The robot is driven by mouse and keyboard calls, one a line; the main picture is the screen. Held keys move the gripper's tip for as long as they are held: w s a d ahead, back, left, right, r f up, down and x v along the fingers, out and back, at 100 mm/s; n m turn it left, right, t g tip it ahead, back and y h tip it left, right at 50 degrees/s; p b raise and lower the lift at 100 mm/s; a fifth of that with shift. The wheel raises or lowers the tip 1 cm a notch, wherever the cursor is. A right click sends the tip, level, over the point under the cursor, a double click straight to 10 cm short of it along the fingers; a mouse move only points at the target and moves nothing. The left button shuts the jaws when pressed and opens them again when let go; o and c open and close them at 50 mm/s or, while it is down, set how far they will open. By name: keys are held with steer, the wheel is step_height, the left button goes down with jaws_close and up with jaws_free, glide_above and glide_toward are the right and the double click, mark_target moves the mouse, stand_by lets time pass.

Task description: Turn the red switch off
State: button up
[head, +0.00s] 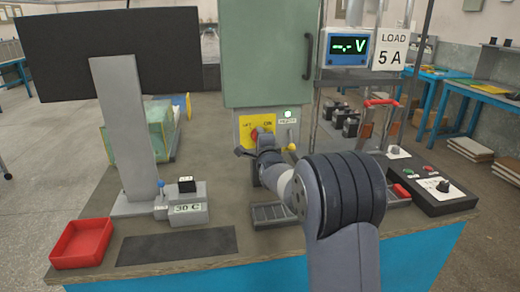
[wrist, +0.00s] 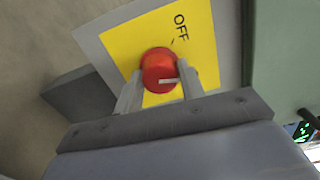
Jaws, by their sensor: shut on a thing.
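The red switch (wrist: 159,66) is a round red knob with a short white mark, on a yellow plate (wrist: 205,58) lettered OFF. In the head view my gripper (head: 263,148) reaches the plate from the front right. The white mark lies near the right finger, away from the OFF lettering.
A small lit lamp (head: 287,114) is right of the yellow plate. A meter (head: 347,47) showing dashes and V and a LOAD 5 A sign (head: 390,49) stand right. A red tray (head: 81,243), a black monitor (head: 110,52) and a black control box (head: 432,190) are on the bench.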

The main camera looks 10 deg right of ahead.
steer(key=n+b, duration=0.6)
steer(key=n, duration=0.5)
steer(key=shift+n+b, duration=0.3)
steer(key=shift+n, duration=0.1)
stand_by(0.3)
steer(key=o, duration=1)
steer(key=s, duration=1)
steer(key=shift+s, duration=0.4)
steer(key=w, duration=1)
steer(key=shift+w, duration=0.4)
